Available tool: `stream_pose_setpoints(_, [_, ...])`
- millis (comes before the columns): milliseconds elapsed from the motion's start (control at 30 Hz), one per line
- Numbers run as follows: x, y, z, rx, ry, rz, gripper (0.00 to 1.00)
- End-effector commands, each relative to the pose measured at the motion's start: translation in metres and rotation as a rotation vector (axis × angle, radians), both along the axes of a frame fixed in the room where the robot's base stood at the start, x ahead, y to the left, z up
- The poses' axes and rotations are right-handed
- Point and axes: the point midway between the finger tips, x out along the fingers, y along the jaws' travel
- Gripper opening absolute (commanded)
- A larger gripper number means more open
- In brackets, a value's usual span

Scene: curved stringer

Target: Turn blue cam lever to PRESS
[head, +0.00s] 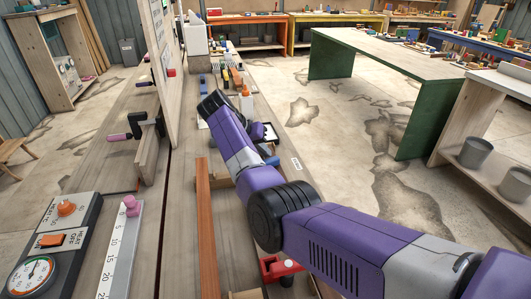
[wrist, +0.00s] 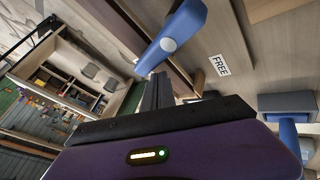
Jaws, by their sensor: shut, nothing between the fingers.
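The blue cam lever (wrist: 182,28) is in the upper middle of the wrist view, with a paler round spot near its lower end. A white FREE label (wrist: 219,65) is on the wood to its right; no PRESS label is readable. My gripper (wrist: 157,80) is shut and empty, its dark fingertips just below the lever's lower end. I cannot tell whether they touch it. In the head view a blue part (head: 268,161), probably the lever, shows partly behind my purple arm, with a small white label (head: 296,163) to its right. My fingertips are hidden there.
Another blue part (wrist: 290,138) with a grey block (wrist: 288,103) is at the right of the wrist view. In the head view, a reddish wood strip (head: 206,230) and a red clamp part (head: 281,268) lie near my arm. Bottles and small tools stand farther along the bench.

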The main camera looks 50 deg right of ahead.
Motion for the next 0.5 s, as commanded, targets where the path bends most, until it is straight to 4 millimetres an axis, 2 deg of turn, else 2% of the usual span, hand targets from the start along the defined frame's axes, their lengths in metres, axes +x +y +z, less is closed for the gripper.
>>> stream_pose_setpoints(300, [0.008, 0.030, 0.040, 0.000, -0.003, 0.001, 0.00])
stream_pose_setpoints(500, [0.010, 0.040, 0.053, 0.000, 0.000, 0.000, 0.00])
